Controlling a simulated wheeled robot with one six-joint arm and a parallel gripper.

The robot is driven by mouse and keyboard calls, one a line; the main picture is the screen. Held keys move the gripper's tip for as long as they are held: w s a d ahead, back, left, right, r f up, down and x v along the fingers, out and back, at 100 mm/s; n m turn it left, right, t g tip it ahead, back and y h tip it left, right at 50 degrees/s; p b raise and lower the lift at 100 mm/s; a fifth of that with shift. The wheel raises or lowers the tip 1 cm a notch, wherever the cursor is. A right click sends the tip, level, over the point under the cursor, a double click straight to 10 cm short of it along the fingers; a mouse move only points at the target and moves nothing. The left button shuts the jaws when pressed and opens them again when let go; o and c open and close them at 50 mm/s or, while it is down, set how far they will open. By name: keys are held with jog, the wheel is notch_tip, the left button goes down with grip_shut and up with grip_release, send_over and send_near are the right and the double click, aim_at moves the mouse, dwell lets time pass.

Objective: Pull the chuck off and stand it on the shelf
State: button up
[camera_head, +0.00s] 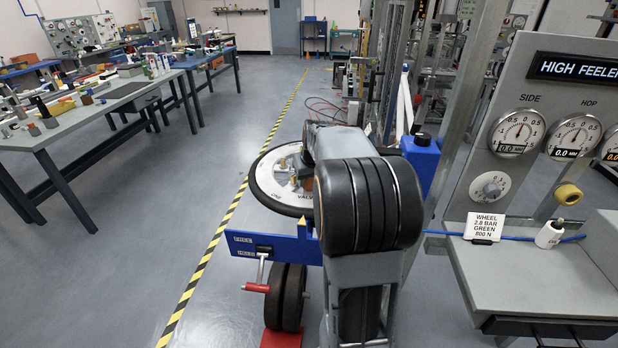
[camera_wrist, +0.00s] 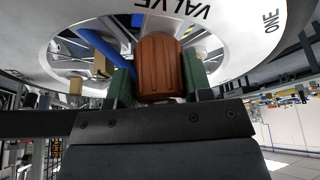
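The chuck (camera_wrist: 160,68), a ribbed brown-orange barrel, is in the middle of the wrist view. The green pads of my gripper (camera_wrist: 160,78) lie against both its sides, and my gripper looks shut on it. It is at the opening of the wheel's pale disc (camera_wrist: 235,35), marked VALVE. Whether it is still joined to the valve is hidden. A blue hose (camera_wrist: 113,45) runs beside it. In the head view the wheel (camera_head: 272,197) lies flat, and my arm hides most of my gripper. The grey shelf (camera_head: 545,285) is at the right, below the gauges.
On the shelf are a card (camera_head: 484,227) and a white bottle (camera_head: 549,235), with a blue line along its back. Its front is clear. A yellow knob (camera_head: 568,194) sticks out above it. A blue bar with a red-handled lever (camera_head: 257,288) is below the wheel. Floor at left is open.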

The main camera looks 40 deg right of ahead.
jog(key=c, duration=0.5)
jog(key=shift+r, duration=0.25)
jog(key=shift+r+p, duration=1.5)
jog(key=shift+r, duration=0.25)
jog(key=shift+r, duration=0.1)
jog(key=shift+r+p, duration=1.5)
jog(key=shift+r, duration=0.4)
